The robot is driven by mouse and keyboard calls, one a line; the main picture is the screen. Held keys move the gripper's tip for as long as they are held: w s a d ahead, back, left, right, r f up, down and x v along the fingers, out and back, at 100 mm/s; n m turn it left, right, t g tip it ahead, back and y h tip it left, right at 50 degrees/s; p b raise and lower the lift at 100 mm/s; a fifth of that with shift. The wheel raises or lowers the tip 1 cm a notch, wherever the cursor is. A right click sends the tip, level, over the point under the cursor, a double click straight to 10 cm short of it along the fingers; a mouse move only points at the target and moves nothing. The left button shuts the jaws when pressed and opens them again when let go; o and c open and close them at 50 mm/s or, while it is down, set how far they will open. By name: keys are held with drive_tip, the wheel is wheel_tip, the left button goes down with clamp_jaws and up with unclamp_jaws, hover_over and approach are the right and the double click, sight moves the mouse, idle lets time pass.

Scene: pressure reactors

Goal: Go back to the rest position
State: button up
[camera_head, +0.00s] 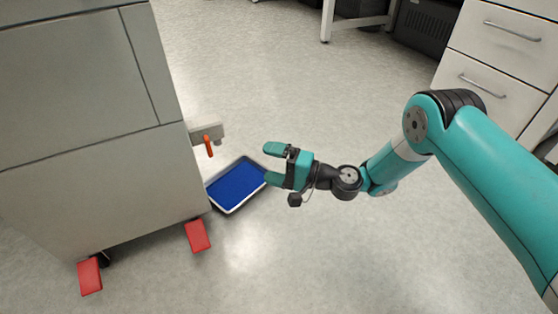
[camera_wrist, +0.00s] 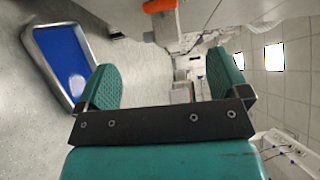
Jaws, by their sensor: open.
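My gripper (camera_head: 270,163) is open and empty, held above the floor at the middle of the head view, with its fingers pointing left. In the wrist view its two green fingers (camera_wrist: 163,85) stand wide apart with nothing between them. In the head view the gripper is to the right of a grey cabinet (camera_head: 90,110) and apart from it. My arm reaches in from the right side.
An orange-red lever (camera_head: 208,145) sticks out of the cabinet's side on a grey bracket. A tray with a blue inside (camera_head: 236,186) lies on the floor beside the cabinet. Red pedals (camera_head: 198,236) stick out at its foot. White drawers (camera_head: 490,75) stand at the upper right.

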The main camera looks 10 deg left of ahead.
idle(0.3)
drive_tip(key=s+d+r+n+g+h+p, duration=0.1)
drive_tip(key=s+d+r+n+h+p, duration=0.2)
drive_tip(key=r, duration=0.7)
drive_tip(key=s+d+r+n+g+h+p, duration=0.15)
drive_tip(key=r+p, duration=0.35)
drive_tip(key=r, duration=0.5)
drive_tip(key=s+d+r+n+g+h+p, duration=0.2)
drive_tip(key=s+r+n+p, duration=0.15)
drive_tip(key=r, duration=0.65)
drive_tip(key=s+d+r+n+t+h+p, duration=0.1)
drive_tip(key=s+d+r+h+p, duration=0.7)
drive_tip(key=s+d+r, duration=0.85)
wheel_tip(320, 180, up, 36)
drive_tip(key=s+p, duration=0.1)
drive_tip(key=p, duration=3.8)
drive_tip(key=shift+s+d+f+y, duration=0.15)
drive_tip(key=shift+d+y, duration=0.3)
